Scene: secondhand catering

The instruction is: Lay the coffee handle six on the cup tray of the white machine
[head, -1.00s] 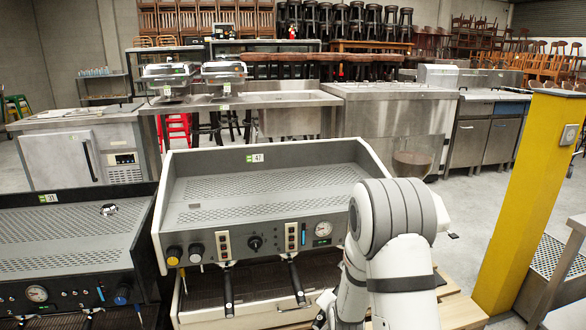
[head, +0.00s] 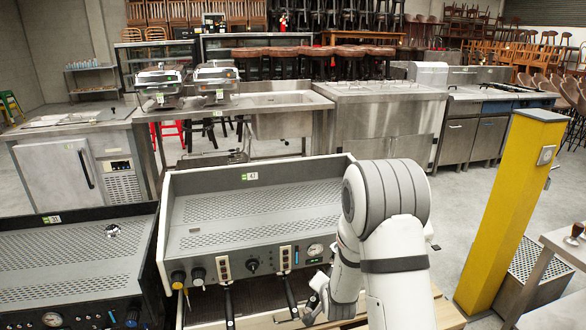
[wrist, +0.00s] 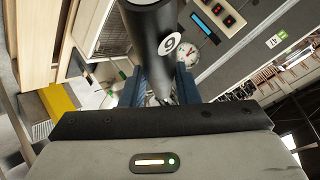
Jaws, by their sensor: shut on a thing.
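The coffee handle six (wrist: 150,35) is a black cylinder with a white round "6" label in the wrist view. My gripper (wrist: 158,88) is shut on it, with a blue-grey finger on each side. The white machine (head: 166,235) stands in the head view, tagged 41. Its cup tray (head: 255,205) is the grey perforated top, bare and bounded by raised white walls. In the head view my arm stands at the machine's right front. The gripper and the held handle are not clearly visible there. In the wrist view the machine's front panel (wrist: 232,50), with gauge and red buttons, lies behind the handle.
Two black handles (head: 229,302) hang at the white machine's front. A dark machine (head: 70,255) stands close at its left. A yellow pillar (head: 510,215) and a bench (head: 560,245) are at the right. Steel counters stand behind, across open floor.

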